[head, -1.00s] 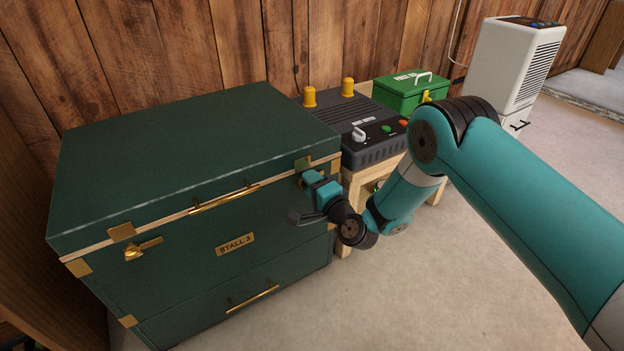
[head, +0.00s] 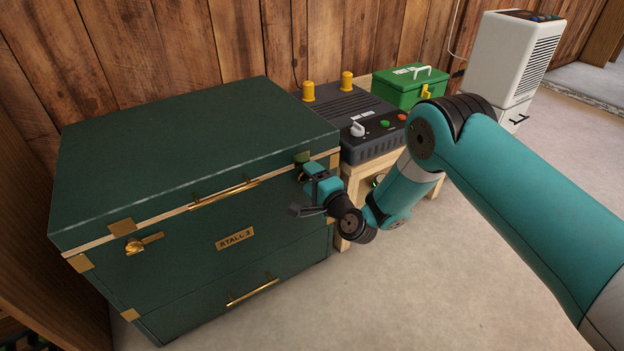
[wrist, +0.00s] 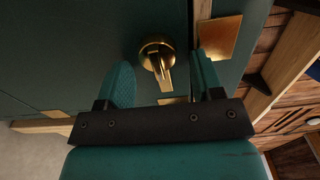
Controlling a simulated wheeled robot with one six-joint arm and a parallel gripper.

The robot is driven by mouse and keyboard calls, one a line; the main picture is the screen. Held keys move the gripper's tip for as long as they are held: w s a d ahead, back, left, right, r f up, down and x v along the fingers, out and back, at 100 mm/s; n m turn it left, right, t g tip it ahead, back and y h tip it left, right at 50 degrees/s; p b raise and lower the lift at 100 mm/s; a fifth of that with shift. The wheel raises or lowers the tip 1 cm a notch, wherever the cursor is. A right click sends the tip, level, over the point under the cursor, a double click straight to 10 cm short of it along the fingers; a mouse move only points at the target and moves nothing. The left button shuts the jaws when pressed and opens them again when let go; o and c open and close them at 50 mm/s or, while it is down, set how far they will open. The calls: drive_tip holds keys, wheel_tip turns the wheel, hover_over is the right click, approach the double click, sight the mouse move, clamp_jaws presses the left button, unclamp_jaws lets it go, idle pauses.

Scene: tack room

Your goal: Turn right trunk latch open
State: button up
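The dark green trunk (head: 190,165) stands closed against the wood wall. Its right latch (wrist: 157,52) is a brass knob with a short lever, clear in the wrist view. The lever points down in that view, toward my gripper's palm. My gripper (wrist: 162,72) is open, with one teal finger on each side of the latch. Gaps show between the lever and both fingers, so I see no grip. In the head view my gripper (head: 309,172) is at the trunk's front right corner and hides the right latch. The left latch (head: 135,246) shows at the front left.
A bench (head: 352,222) right of the trunk holds a dark box with knobs (head: 372,140) and a green first aid box (head: 410,88). A white appliance (head: 505,60) stands farther right. Brass handles (head: 225,194) stick out from the trunk front. The floor in front is clear.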

drive_tip(key=shift+s, duration=0.15)
drive_tip(key=b+v, duration=1.7)
drive_tip(key=b, duration=1)
drive_tip(key=shift+d, duration=0.2)
